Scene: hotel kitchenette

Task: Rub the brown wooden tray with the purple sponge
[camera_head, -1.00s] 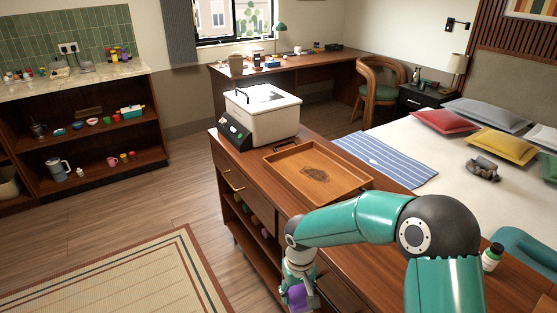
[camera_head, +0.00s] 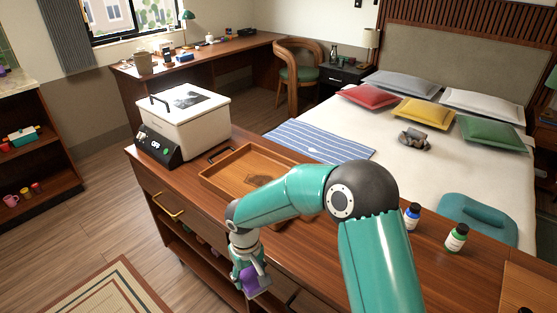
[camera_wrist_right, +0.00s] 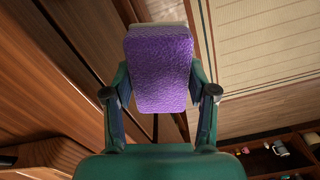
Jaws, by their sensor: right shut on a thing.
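The brown wooden tray (camera_head: 222,178) lies on top of the wooden cabinet, with a dark stain (camera_head: 258,181) on its floor. My right arm hides its near right part. My right gripper (camera_head: 250,277) is shut on the purple sponge (camera_head: 256,281), in front of the cabinet's front face and lower than its top, apart from the tray. In the right wrist view the sponge (camera_wrist_right: 160,70) sits upright between the two fingers, with a pale layer along its far edge. My left gripper is not in view.
A white appliance (camera_head: 185,118) with a black control panel stands left of the tray. Two small bottles (camera_head: 412,216) (camera_head: 456,237) stand on the cabinet top to the right. A bed (camera_head: 350,122) lies behind. An open drawer handle (camera_head: 168,207) juts from the cabinet front.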

